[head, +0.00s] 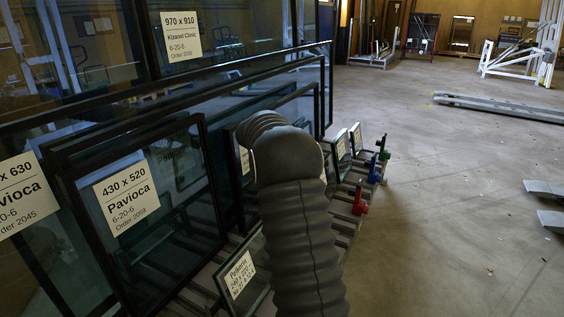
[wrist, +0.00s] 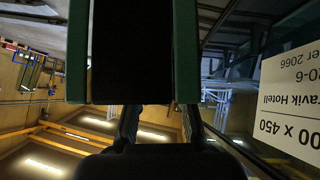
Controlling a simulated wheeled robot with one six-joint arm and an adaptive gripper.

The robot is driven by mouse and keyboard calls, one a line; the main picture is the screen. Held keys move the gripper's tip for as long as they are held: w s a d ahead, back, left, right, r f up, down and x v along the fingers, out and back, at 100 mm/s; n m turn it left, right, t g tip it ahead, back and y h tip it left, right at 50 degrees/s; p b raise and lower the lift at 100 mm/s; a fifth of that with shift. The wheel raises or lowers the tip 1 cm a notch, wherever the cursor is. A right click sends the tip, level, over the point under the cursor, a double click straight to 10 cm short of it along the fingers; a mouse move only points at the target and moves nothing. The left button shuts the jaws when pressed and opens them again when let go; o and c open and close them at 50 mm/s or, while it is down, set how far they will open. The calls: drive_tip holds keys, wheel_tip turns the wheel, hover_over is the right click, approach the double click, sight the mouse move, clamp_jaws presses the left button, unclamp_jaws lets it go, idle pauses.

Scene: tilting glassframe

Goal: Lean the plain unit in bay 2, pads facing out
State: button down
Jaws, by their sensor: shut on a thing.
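In the wrist view my gripper (wrist: 159,116) is shut on a glass unit (wrist: 186,60), seen edge-on very close: two dark green glass edges with a wide black band (wrist: 132,50) between them. The fingertips are partly hidden by it. In the head view my grey sleeved arm hides the gripper and the held unit. A low rack (head: 341,222) runs behind the arm, with red (head: 360,198), blue (head: 373,171) and green (head: 384,148) fittings at its right end. I cannot tell which bay is bay 2, nor see any pads.
Large dark-framed units lean at left, one labelled 430 x 520 Pavioca (head: 126,196). A small labelled unit (head: 250,284) leans low before them; others (head: 343,152) lean behind my arm. A labelled pane (wrist: 292,90) is close at right in the wrist view. Open floor (head: 450,220) lies right.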

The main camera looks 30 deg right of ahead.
drive_tip(key=shift+w+a+b, duration=0.15)
drive_tip(key=shift+a+b, duration=0.2)
drive_tip(key=shift+b, duration=0.05)
drive_tip(key=shift+s+d+f+b, duration=0.2)
drive_tip(key=shift+f+b, duration=0.65)
drive_tip(key=shift+f, duration=1.6)
drive_tip(key=shift+s+d+f+b, duration=0.25)
drive_tip(key=shift+f+b, duration=0.6)
drive_tip(key=shift+f, duration=1.65)
drive_tip(key=shift+s+d+f+b, duration=0.1)
drive_tip(key=shift+s+f+b, duration=0.5)
drive_tip(key=shift+f, duration=1.85)
drive_tip(key=shift+w+f, duration=0.15)
drive_tip(key=shift+f, duration=0.35)
drive_tip(key=c, duration=1.1)
unclamp_jaws()
drive_tip(key=shift+o, duration=0.7)
drive_tip(key=shift+f, duration=0.2)
wheel_tip(320, 180, up, 10)
drive_tip(key=shift+r, duration=0.15)
